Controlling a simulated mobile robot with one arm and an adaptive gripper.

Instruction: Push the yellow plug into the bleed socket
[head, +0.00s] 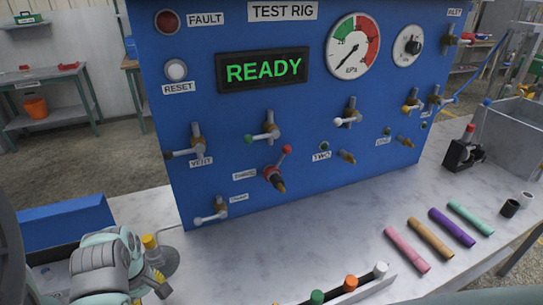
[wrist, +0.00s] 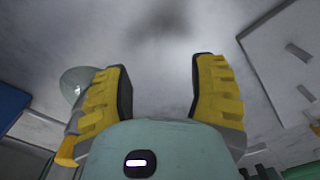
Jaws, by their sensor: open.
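My gripper (wrist: 160,85) is open and empty in the wrist view, its two yellow-and-grey fingers spread above the grey marbled bench. In the head view it is low at the left, over the bench in front of the blue test rig panel (head: 290,200). A small yellow piece (head: 150,242) shows beside it; I cannot tell whether this is the yellow plug or part of a finger. No other yellow plug is clear. Small sockets (head: 324,146) and (head: 388,131) sit on the panel's lower part, but I cannot read which one is the bleed socket.
A white rack (head: 345,293) with green, orange and white pieces stands at the front. Coloured rods (head: 407,250) lie at the right. Valve levers and brass nozzles stick out of the panel. The middle bench is clear.

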